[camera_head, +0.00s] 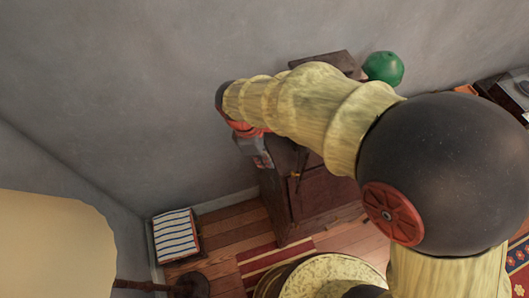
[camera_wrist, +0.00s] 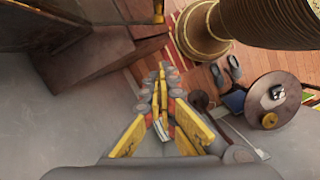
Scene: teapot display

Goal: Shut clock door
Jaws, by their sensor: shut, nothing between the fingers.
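The dark wooden clock case (camera_head: 322,192) stands against the grey wall in the head view, partly covered by my arm. A small yellowish piece shows on its front edge; I cannot clearly tell the door from the case or how far it is open. In the wrist view dark wood (camera_wrist: 95,65) fills the upper left, with a gold-edged part above it. My gripper (camera_wrist: 161,70) is shut and empty, its fingers pointing up the picture just right of the wood. I cannot tell whether it touches. In the head view the fingertips are hidden.
A green round object (camera_head: 383,68) is beyond my arm. A striped cushioned stool (camera_head: 176,235) stands in the wall corner. The wrist view shows a round brown table (camera_wrist: 285,88) with small items, and grey shoes (camera_wrist: 234,66) on the floor.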

